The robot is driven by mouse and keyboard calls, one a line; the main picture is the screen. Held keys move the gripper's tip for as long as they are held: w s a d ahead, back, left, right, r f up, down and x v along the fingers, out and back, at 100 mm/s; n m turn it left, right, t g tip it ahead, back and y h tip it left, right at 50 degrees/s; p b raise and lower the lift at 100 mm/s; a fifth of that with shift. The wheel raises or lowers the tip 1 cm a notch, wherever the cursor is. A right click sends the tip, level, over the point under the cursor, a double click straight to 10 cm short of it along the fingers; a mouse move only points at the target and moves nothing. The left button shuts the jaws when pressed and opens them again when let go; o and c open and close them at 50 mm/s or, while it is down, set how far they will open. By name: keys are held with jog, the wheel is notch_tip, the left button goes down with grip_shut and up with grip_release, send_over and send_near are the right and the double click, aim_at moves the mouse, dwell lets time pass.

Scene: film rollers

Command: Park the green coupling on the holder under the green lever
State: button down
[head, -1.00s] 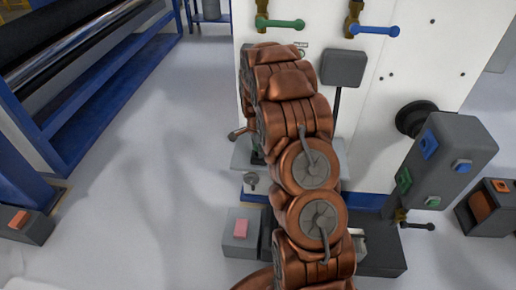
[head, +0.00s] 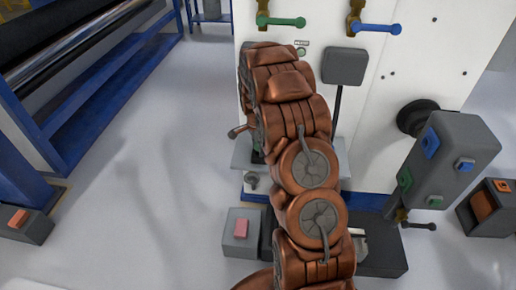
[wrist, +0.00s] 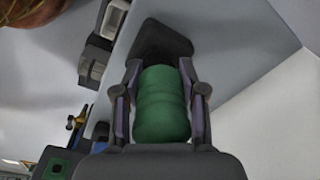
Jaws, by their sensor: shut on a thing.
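The green coupling (wrist: 162,104) is a ribbed green cylinder in the wrist view. My gripper (wrist: 160,85) is shut on it, with a finger on each side. A dark block (wrist: 160,38) against a pale surface shows just beyond the coupling; I cannot tell whether they touch or whether it is the holder. In the head view the green lever (head: 281,21) is on the white panel at the top, above my arm. My arm covers the panel below it, so the coupling, most of my gripper and any holder there are hidden.
A blue lever (head: 375,28) is to the right of the green one. A dark grey box (head: 345,66) is below it. A grey button post (head: 448,160) stands at the right. A blue-framed roller machine (head: 80,80) is at the left, with clear floor (head: 150,170) between.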

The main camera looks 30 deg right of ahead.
aim_at(262, 159)
jog(key=shift+g, duration=0.4)
jog(key=shift+s+a+f+b, duration=0.25)
jog(key=shift+s+f+b, duration=0.05)
jog(key=shift+s+f, duration=0.4)
jog(key=shift+s+a+f+b, duration=0.2)
jog(key=shift+s+f+b, duration=0.1)
jog(key=shift+s+f, duration=0.4)
jog(key=c, duration=0.9)
grip_release()
jog(key=shift+c, duration=0.2)
jog(key=o, duration=0.3)
jog(key=shift+w+d+f, duration=0.3)
jog(key=shift+w, duration=0.15)
jog(key=shift+o, duration=0.8)
jog(key=shift+w+r, duration=0.1)
jog(key=shift+r, duration=0.1)
jog(key=shift+w+r, duration=0.2)
jog(key=shift+r, duration=0.25)
jog(key=r, duration=1.1)
jog(key=shift+w+a+r, duration=0.25)
jog(key=shift+a+r, duration=0.05)
jog(key=shift+r, duration=0.1)
